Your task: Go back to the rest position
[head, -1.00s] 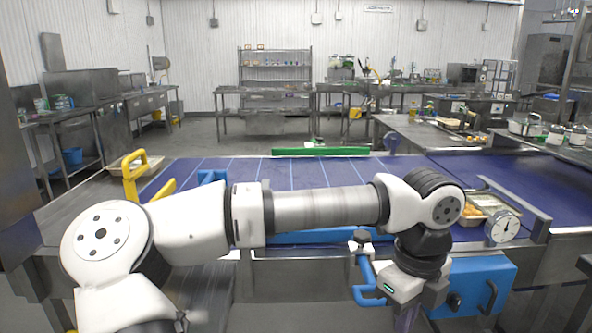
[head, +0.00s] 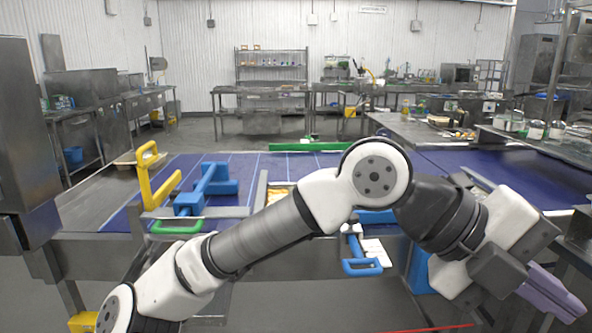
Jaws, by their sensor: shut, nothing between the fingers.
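My gripper (head: 556,296) is at the lower right of the head view, at the end of my bent arm. Its purple fingers point down and to the right and are shut with nothing visible between them. The gripper is in front of the near edge of the blue conveyor (head: 528,180), apart from the things around it. My arm crosses the lower middle of the view and hides part of the conveyor and its front frame.
A yellow-handled tool (head: 148,180) and a blue tool (head: 200,190) are at the conveyor's left. A green-handled item (head: 177,227) and a blue handle (head: 362,267) are at the front edge. A green bar (head: 307,146) lies at the back. Metal tables stand behind.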

